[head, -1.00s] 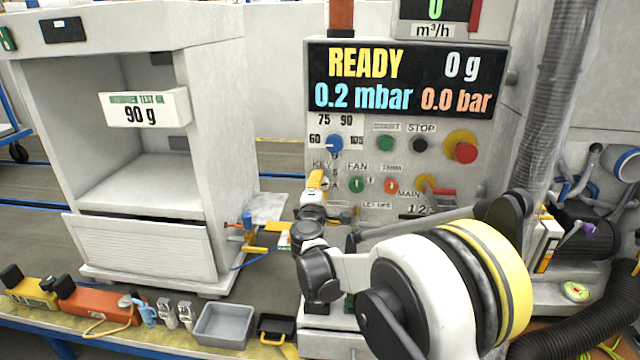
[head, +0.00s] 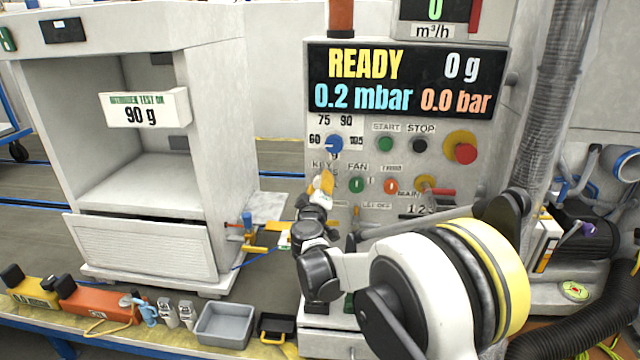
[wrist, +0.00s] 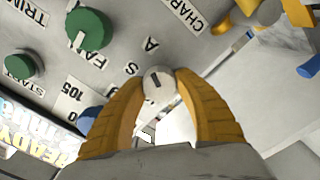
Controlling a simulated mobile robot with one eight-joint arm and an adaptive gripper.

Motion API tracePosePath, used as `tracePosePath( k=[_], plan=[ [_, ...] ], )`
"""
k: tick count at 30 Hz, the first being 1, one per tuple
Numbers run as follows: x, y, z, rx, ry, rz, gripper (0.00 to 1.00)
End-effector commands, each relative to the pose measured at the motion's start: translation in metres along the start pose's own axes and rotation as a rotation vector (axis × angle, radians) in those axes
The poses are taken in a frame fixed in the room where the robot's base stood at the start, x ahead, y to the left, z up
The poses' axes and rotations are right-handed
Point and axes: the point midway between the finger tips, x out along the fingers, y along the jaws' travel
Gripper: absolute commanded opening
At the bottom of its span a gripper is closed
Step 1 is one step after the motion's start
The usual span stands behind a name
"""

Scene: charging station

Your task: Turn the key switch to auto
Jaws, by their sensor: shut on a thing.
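The key switch (wrist: 157,84) is a round pale knob with a dark slot mark, on the panel between the letter labels in the wrist view. My gripper (wrist: 158,92) has its two yellow fingers shut on the knob, one on each side. In the head view my gripper (head: 325,183) is at the panel's left edge, below the KEY label (head: 321,166), and it hides the key switch there. The letters S and A (wrist: 150,44) show beside the knob in the wrist view.
The blue dial (head: 334,144) is just above. The display (head: 405,80) reads READY. An open cabinet (head: 150,150) stands at left, with a gap before the panel.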

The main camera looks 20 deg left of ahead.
Motion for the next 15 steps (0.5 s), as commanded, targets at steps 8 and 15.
tracePosePath(
  k=[8, 15],
  plan=[
    [0.0004, 0.0007, -0.0014, 0.061, 0.002, 0.000, 0.07],
    [0.0004, 0.0006, -0.0014, 0.069, 0.002, -0.001, 0.07]
  ],
)
